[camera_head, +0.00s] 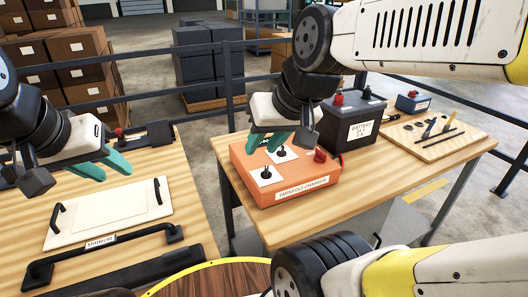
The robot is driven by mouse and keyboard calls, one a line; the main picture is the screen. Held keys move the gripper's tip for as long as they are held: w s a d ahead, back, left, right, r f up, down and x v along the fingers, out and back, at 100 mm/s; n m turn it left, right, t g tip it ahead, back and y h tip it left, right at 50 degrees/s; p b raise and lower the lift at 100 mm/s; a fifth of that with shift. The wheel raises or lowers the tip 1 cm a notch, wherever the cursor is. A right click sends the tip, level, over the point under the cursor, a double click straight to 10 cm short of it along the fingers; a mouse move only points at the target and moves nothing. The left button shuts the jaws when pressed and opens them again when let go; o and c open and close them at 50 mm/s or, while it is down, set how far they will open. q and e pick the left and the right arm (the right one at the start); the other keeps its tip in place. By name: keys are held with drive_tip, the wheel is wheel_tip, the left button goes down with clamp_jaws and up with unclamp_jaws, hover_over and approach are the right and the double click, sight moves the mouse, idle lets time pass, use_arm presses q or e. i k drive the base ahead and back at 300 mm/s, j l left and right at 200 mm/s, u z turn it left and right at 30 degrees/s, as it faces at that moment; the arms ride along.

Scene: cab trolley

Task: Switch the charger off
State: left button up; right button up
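The charger (310,182) is an orange box with a "TARAVOLT CHARGER" label on its front, standing on the wooden table. On its top are two white plates with small dark toggle switches, a front one (266,173) and a back one (281,153). A red knob (320,156) sits at its right. Which way the toggles are set is too small to tell. My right gripper (268,143) hangs over the charger's back left part, teal fingers apart and empty, close to the back switch. My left gripper (103,165) is open and empty over the left table, away from the charger.
A black battery (350,130) stands right behind the charger. A small blue box (413,102) and a board with tools (460,144) lie further right. The left table holds a white panel (112,212) with black handles and a black bar (95,252). A gap separates the tables.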

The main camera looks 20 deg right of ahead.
sight(320, 157)
drive_tip(key=z, duration=1.25)
drive_tip(key=i+l+u, duration=0.2)
drive_tip(key=u, duration=0.2)
drive_tip(key=i+l+u, duration=0.1)
drive_tip(key=l+u, duration=0.25)
drive_tip(key=l, duration=0.1)
